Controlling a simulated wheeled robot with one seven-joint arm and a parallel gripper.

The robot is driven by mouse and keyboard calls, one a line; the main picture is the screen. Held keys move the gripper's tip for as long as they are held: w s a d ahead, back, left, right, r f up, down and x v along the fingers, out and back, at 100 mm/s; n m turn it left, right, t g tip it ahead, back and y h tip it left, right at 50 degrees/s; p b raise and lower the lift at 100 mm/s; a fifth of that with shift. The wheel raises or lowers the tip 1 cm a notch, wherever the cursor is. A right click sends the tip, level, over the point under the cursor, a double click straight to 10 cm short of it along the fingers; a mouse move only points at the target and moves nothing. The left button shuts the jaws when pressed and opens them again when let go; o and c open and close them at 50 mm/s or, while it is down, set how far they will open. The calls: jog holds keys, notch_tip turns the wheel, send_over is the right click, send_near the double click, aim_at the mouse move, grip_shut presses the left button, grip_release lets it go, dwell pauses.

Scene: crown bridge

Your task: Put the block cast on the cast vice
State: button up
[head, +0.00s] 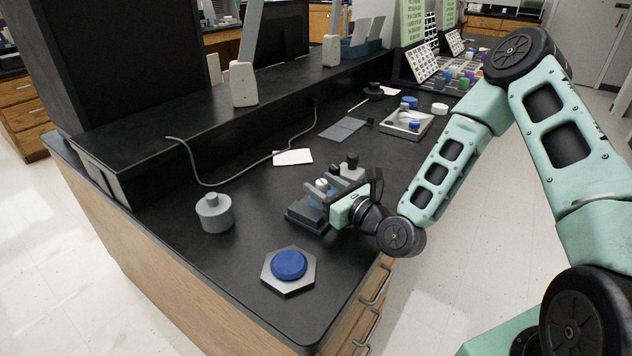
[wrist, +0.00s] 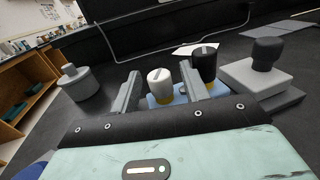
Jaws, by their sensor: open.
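The block cast looks to be the blue block (wrist: 166,101) with a white slotted stump (wrist: 159,80) and a black slotted stump (wrist: 204,62), each on a gold band. In the wrist view the white stump shows between my gripper's (wrist: 160,77) open fingers; the black one shows just right of the right finger. I cannot tell whether the fingers touch anything. In the head view my gripper (head: 325,195) is low over the dark base (head: 303,214) and partly hides the cast. A grey block (wrist: 258,76) with a black knob, possibly the vice, stands to the right.
A blue disc on a grey hexagonal plate (head: 288,285) lies near the bench's front edge. A grey lidded pot (head: 214,213) stands left. A cable (head: 230,180) and white paper (head: 293,157) lie behind. A grey tray (head: 400,130) stands farther back.

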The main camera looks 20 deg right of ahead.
jog(key=p+v, duration=0.1)
jog(key=v, duration=0.1)
jog(key=p+v, duration=0.1)
jog(key=v, duration=0.1)
jog(key=p+v, duration=0.1)
jog(key=v, duration=0.1)
jog(key=shift+s+d+r+p, duration=0.1)
jog(key=shift+s+r+p, duration=0.2)
jog(key=shift+r+p, duration=0.05)
jog(key=shift+f+p+v, duration=0.15)
jog(key=shift+p+v, duration=0.45)
jog(key=shift+v, duration=0.05)
jog(key=shift+f+p+v, duration=0.15)
jog(key=shift+p+v, duration=0.45)
jog(key=shift+v, duration=0.1)
